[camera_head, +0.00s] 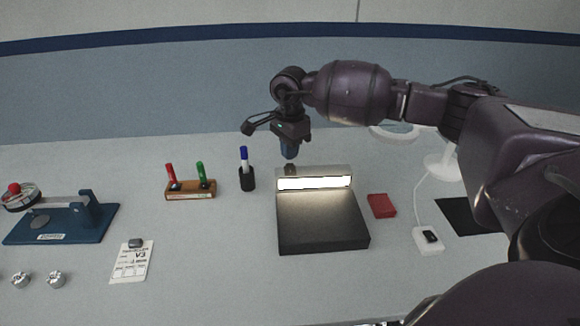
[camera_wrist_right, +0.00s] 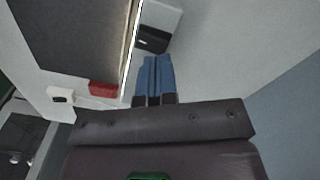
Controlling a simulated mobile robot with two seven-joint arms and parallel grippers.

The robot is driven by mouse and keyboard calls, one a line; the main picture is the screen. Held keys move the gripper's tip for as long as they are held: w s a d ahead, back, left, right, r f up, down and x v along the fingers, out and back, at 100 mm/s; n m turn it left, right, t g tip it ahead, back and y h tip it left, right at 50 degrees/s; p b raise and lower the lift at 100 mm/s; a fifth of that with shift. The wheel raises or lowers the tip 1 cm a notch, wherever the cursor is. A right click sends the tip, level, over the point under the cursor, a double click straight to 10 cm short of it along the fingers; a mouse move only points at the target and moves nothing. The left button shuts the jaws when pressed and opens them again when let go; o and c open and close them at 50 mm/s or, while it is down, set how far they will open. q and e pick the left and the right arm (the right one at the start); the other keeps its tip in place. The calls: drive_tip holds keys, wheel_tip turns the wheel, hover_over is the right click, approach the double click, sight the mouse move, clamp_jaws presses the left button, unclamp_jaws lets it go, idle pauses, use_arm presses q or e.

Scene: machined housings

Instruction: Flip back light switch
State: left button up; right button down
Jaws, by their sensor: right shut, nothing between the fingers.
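The light fixture has a dark flat base (camera_head: 322,228) and a raised grey bar at its back with a bright lit strip (camera_head: 314,183). In the right wrist view, a black switch (camera_wrist_right: 152,40) sits on the pale back part of the fixture, past the glowing edge. A small brownish part (camera_head: 290,169) shows at the bar's top left in the head view. My right gripper (camera_head: 290,152) is shut, fingers pointing down just behind and above the bar's left end. Its blue fingertips (camera_wrist_right: 152,60) appear close to the switch; contact cannot be told. My left gripper is not in view.
A black pen cup (camera_head: 247,181) and a wooden marker holder (camera_head: 191,192) stand left of the fixture. A red box (camera_head: 381,206) and a white box with a dark top (camera_head: 428,241) lie right. A blue stand (camera_head: 62,226) is far left. The front table is mostly clear.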

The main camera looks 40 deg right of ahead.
sight(290, 165)
drive_tip(key=shift+f+b, duration=0.55)
drive_tip(key=shift+f, duration=0.9)
idle(1.3)
drive_tip(key=shift+r, duration=0.1)
drive_tip(key=shift+r, duration=0.5)
drive_tip(key=shift+r+p, duration=1.15)
drive_tip(key=shift+r, duration=1.85)
